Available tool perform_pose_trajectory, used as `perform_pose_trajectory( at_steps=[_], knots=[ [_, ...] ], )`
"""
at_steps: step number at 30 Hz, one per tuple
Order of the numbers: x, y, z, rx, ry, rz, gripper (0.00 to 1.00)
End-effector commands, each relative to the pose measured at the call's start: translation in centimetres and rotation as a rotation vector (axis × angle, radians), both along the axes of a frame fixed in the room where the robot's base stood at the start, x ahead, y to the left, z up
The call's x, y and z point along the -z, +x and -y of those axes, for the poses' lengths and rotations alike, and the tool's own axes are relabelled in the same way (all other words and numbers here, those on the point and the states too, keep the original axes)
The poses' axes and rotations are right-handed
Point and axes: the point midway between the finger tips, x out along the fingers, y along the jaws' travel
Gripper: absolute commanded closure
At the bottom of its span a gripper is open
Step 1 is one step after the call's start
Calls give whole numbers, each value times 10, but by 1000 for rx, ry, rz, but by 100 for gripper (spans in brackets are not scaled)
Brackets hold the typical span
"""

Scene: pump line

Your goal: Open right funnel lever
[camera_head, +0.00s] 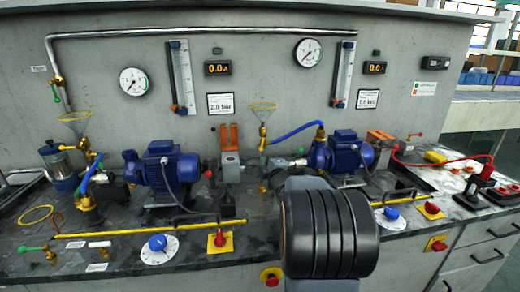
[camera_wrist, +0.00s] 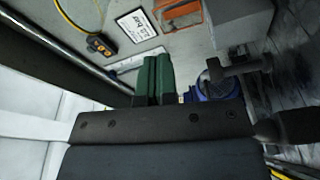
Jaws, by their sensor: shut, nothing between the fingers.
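A blue hose runs from the fitting to that pump. I cannot make out its lever clearly; my dark arm covers the area below and to the right. In the wrist view my gripper (camera_wrist: 155,78) shows as two dark green fingers, shut together and empty. A thin yellow curve at the upper left of that view may be the funnel rim.
Blue pumps stand left (camera_head: 165,165) and right (camera_head: 345,152) of the fitting. An orange guard on a grey block (camera_head: 230,160) is close on its left. The panel behind holds gauges and a white label (camera_wrist: 138,24). A left funnel (camera_head: 75,117) stands far left.

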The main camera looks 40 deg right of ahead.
Motion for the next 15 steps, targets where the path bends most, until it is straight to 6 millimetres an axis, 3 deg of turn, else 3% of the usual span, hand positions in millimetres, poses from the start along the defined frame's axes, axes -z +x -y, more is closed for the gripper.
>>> perform_pose_trajectory(
  at_steps=[15],
  knots=[
    [-3, 86, 29, 5, 3, -2, 100]
  ],
)
